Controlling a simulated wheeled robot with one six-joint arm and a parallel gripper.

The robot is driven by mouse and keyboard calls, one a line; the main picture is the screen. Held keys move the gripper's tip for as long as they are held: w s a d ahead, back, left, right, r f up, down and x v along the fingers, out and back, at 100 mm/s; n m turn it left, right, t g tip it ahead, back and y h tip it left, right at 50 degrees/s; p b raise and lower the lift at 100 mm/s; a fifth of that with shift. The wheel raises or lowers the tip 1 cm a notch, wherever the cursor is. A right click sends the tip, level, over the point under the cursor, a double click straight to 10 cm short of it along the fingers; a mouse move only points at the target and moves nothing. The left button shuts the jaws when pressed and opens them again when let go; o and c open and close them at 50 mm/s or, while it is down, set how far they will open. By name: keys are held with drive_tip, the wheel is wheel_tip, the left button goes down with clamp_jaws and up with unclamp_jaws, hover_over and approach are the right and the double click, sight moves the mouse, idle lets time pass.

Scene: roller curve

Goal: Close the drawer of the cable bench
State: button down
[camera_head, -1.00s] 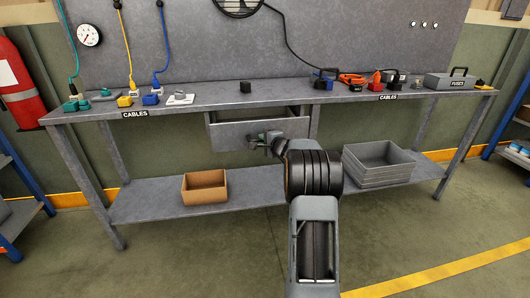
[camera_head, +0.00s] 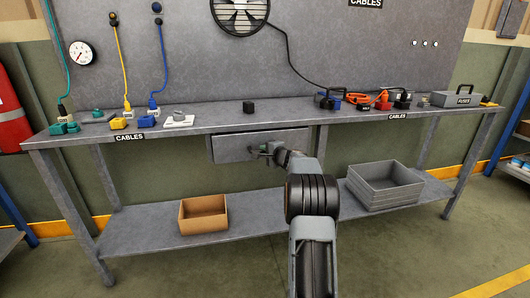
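The cable bench (camera_head: 215,122) is a grey metal table with a lower shelf and "CABLES" labels on its front edge. Its drawer (camera_head: 230,148) hangs under the top, left of the middle. Only the drawer's front panel shows, close under the bench top, and no open interior is visible. I cannot tell whether a small gap is left. My gripper (camera_head: 262,151) is at the middle of the drawer front, at or against it. The fingers are small and partly hidden by my wrist, so their opening cannot be made out.
On the lower shelf stand a brown box (camera_head: 203,214) at left and grey stacked trays (camera_head: 385,187) at right, near my arm. The floor in front is clear.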

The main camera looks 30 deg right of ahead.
drive_tip(key=shift+d+r, duration=0.1)
drive_tip(key=shift+r, duration=0.1)
drive_tip(key=c, duration=1.1)
unclamp_jaws()
drive_tip(key=shift+w+f, duration=0.2)
drive_tip(key=s+r, duration=0.2)
drive_tip(key=s, duration=1.1)
drive_tip(key=shift+s+d+r, duration=0.15)
drive_tip(key=shift+s+r, duration=0.15)
drive_tip(key=shift+r, duration=0.05)
